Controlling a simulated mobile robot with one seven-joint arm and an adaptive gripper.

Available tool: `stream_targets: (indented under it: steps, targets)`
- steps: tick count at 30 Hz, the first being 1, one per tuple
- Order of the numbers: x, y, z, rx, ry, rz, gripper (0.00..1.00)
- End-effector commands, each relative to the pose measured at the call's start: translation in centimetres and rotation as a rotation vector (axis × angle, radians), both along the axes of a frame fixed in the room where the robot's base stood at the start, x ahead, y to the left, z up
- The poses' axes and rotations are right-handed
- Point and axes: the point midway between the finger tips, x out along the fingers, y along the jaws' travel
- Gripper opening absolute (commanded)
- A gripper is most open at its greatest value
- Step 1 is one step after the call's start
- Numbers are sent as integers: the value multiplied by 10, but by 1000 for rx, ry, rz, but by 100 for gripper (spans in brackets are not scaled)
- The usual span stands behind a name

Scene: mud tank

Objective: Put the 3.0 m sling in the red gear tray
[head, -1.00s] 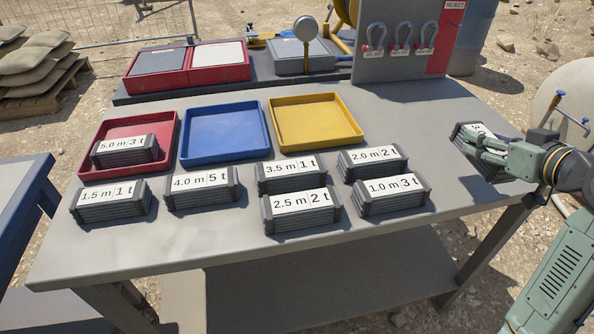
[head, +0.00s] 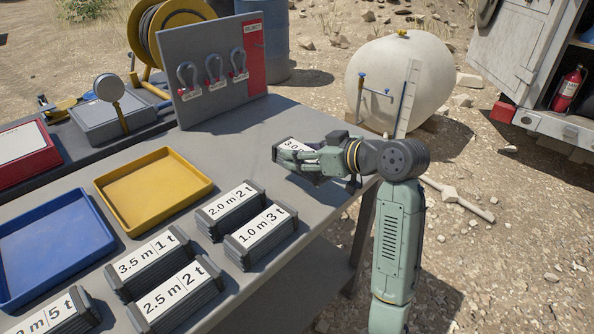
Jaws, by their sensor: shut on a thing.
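The 3.0 m sling (head: 290,144) is a grey folded bundle with a white label; only "3.0" can be read, the rest is behind my fingers. My gripper (head: 302,156) is shut on it at the right end of the grey table (head: 335,215). I cannot tell whether the bundle touches the tabletop. The red gear tray is outside the current view; the earlier head view shows it at the table's left, with a 5.0 m 3 t sling in it.
The yellow tray (head: 153,190) is empty, and so is the visible part of the blue tray (head: 55,245). Several labelled slings, including 1.0 m 3 t (head: 262,236), lie in front. A shackle board (head: 212,75) stands behind. Tabletop between board and gripper is clear.

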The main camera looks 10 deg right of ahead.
Motion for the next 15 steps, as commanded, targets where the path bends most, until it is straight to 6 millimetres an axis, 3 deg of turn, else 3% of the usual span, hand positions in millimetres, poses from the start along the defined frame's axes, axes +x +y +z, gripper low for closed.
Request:
stream_targets:
  steps: [9, 15]
  targets:
    - [0, 0, -38, 2, -1, -2, 9]
    - [0, 0, -48, -1, -4, -1, 9]
